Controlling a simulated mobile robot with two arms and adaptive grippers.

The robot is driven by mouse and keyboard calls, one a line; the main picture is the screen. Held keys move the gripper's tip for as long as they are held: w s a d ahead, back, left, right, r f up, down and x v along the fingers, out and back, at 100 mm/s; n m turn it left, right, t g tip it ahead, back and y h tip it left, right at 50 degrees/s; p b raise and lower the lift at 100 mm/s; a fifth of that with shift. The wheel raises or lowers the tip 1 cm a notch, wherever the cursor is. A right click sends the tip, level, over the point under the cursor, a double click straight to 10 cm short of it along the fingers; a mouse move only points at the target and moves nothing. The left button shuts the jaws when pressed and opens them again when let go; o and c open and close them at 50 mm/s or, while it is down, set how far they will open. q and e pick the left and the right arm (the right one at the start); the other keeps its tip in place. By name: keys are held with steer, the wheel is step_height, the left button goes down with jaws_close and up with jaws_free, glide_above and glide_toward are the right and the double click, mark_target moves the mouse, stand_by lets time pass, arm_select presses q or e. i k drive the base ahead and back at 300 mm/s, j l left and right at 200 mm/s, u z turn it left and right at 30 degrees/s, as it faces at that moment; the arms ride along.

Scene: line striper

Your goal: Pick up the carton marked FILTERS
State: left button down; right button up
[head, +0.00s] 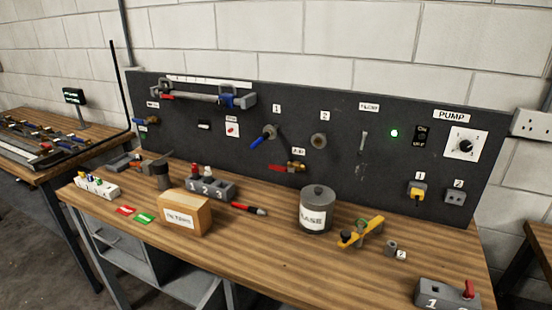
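A tan box-shaped carton (187,213) stands on the wooden workbench, left of the middle in the head view. A white label on its front carries dark print that reads roughly as FILTERS, though it is blurred. The carton is upright and its top and front are in plain sight. Neither of my grippers shows in this view, and nothing is touching the carton from above.
A grey numbered block (211,188) stands close behind the carton. Red and green tags (134,214) lie to its left, a red marker (249,209) to its right. A lidded grey canister (316,210) stands further right. The dark panel (340,130) rises behind. Bench front is mostly clear.

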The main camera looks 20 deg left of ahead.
mark_target(183, 212)
steer(key=u, duration=1.3)
steer(key=k+l+u, duration=0.2)
steer(key=l, duration=0.3)
steer(key=k+l+u, duration=0.15)
steer(key=k+l, duration=0.25)
